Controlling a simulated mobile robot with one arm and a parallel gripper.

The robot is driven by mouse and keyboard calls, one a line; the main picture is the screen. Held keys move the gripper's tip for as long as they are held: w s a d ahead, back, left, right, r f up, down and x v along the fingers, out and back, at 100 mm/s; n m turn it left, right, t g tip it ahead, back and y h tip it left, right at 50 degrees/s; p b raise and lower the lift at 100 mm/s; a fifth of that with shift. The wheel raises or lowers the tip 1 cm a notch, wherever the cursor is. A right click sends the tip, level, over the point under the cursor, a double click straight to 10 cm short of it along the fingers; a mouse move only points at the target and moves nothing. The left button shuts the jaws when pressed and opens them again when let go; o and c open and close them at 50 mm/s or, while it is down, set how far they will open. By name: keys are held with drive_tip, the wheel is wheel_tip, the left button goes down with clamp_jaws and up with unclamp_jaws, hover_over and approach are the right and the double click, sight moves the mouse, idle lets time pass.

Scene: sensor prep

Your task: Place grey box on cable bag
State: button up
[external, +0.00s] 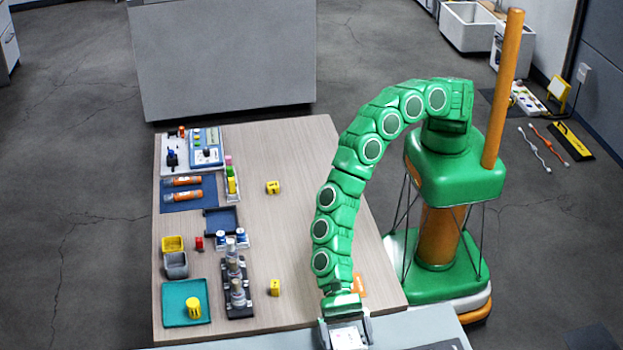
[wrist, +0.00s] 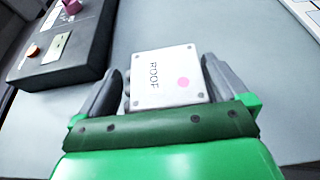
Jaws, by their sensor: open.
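A light grey box (wrist: 163,78) marked "ROOF" with a pink dot lies between the fingers of my gripper (wrist: 161,68) in the wrist view. The fingers stand apart on either side of it. In the external view the box (external: 347,338) shows at the bottom edge, on a grey-blue surface, between the jaws of my gripper (external: 346,328). The jaws are open; I cannot tell whether either finger touches the box. I cannot make out a cable bag for certain in either view.
A dark case (wrist: 75,45) with a pink knob stands left of the box. The grey-blue surface (external: 415,325) adjoins the wooden table (external: 300,200), which bears trays, cylinders and yellow blocks at its left. An orange item (external: 358,285) lies near my arm. The table's middle is mostly clear.

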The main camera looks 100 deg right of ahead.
drive_tip(key=v, duration=1.1)
drive_tip(key=shift+d, duration=0.2)
drive_tip(key=shift+r, duration=0.1)
